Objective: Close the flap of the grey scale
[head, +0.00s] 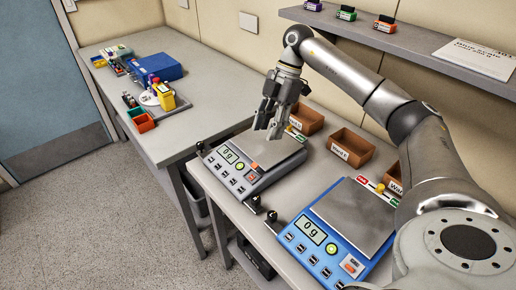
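The grey scale (222,180) stands on the near table, with a metal weighing plate, a display reading 0 g and several buttons. A small orange piece (254,166) shows at its front right corner. I cannot make out for sure whether this is the flap or how far it stands open. My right gripper (269,131) points down above the back part of the grey scale's plate. Its fingers look apart, with nothing seen between them. Behind it, a coloured strip at the scale's back is partly hidden. My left gripper is not in view.
A blue scale (320,232) stands to the right, partly behind my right arm. Brown bins (351,147) line the back of the table. Small black pieces (256,204) stand at the front edge. A shelf (420,42) hangs above. The left table (110,80) holds a blue box (158,67).

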